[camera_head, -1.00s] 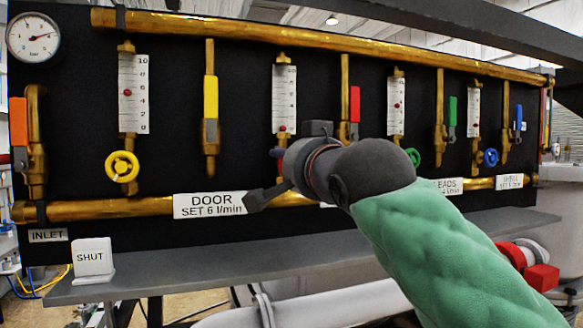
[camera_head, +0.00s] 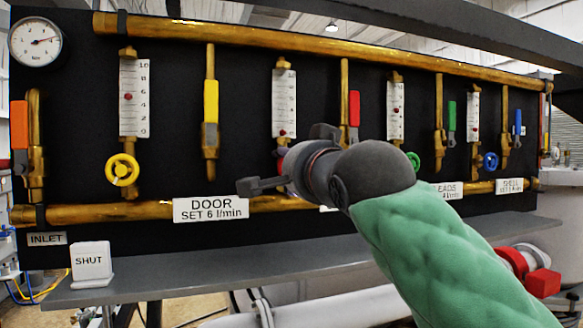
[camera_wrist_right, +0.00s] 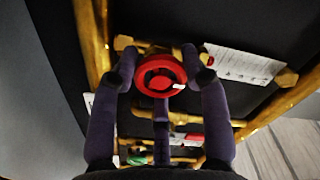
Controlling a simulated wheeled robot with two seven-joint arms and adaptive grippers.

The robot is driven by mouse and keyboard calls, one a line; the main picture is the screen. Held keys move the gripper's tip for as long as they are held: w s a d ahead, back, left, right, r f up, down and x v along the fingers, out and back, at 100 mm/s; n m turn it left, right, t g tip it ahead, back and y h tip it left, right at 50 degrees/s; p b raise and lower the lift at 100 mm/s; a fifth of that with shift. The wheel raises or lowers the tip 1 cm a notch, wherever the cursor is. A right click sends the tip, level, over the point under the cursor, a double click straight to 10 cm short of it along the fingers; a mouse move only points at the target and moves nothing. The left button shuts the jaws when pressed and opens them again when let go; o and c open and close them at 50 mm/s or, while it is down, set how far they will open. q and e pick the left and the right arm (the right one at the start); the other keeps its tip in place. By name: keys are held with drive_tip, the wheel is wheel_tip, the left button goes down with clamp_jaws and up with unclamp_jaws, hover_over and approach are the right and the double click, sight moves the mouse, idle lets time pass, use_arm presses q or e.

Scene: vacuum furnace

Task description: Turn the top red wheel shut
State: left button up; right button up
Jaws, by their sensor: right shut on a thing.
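The red wheel (camera_wrist_right: 161,75) is a small round handwheel on a brass valve, seen in the right wrist view. My right gripper (camera_wrist_right: 161,66) is shut on it, with one dark purple finger on each side of its rim. My left gripper is not in view.
A yellow wheel (camera_head: 122,169) is at the left, green (camera_head: 413,162) and blue (camera_head: 490,162) wheels at the right. Levers, including a red one (camera_head: 354,108), hang between brass pipes. A grey shelf (camera_head: 200,270) with a SHUT sign (camera_head: 91,264) runs below.

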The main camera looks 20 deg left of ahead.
drive_tip(key=o, duration=1.2)
drive_tip(key=shift+a+f, duration=0.1)
drive_tip(key=shift+c, duration=0.2)
drive_tip(key=v, duration=1.2)
drive_tip(key=shift+w, duration=0.1)
